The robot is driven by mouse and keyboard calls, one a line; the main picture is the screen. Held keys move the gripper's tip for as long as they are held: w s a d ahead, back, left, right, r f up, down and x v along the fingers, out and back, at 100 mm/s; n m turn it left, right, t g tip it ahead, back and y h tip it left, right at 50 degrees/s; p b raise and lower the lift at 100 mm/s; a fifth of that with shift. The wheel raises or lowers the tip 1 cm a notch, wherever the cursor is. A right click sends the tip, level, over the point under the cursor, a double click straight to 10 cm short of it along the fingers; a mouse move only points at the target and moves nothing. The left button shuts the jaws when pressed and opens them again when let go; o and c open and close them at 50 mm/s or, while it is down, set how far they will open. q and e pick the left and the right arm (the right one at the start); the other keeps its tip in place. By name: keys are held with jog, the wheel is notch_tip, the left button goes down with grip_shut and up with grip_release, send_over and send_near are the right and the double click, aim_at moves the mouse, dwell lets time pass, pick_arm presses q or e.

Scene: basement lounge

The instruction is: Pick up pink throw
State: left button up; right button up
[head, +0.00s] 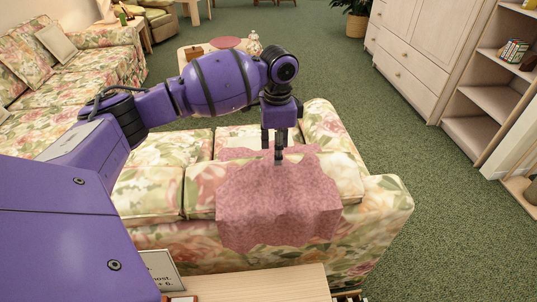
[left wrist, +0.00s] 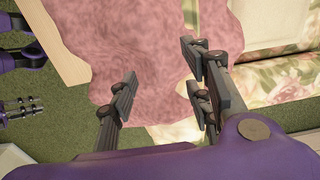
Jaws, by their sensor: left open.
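The pink throw (head: 280,205) is draped over the back of the floral sofa (head: 385,215), with part of it reaching toward the seat. My left gripper (head: 272,153) is over the throw's far part in the head view. In the left wrist view the left gripper's fingers (left wrist: 162,75) are spread apart with the throw (left wrist: 140,35) behind them, and nothing is clearly held between them. Whether the fingertips touch the cloth cannot be told. Purple and grey parts at the left edge of the left wrist view may include my right gripper (left wrist: 20,107), too cropped to read.
A wooden table (head: 270,285) with a small sign (head: 160,270) stands in front of the sofa's back. Another floral sofa (head: 70,75) is at the left, and a coffee table (head: 190,58) lies beyond. A cabinet (head: 425,50) and shelves (head: 495,95) line the right. Green carpet is clear right of the sofa.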

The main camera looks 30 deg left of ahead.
aim_at(275, 167)
pick_arm(q)
jog(key=f, duration=0.1)
jog(key=s+f, duration=0.1)
jog(key=f, duration=0.1)
jog(key=shift+d+f, duration=0.1)
notch_tip(275, 167, down, 3)
jog(key=shift+w+f, duration=0.1)
jog(key=shift+f, duration=0.2)
jog(key=c, duration=1)
grip_shut()
pick_arm(e)
jog(key=shift+s+d+f, duration=0.15)
jog(key=shift+s, duration=0.25)
jog(key=shift+s+d+f, duration=0.1)
jog(key=shift+s, duration=0.25)
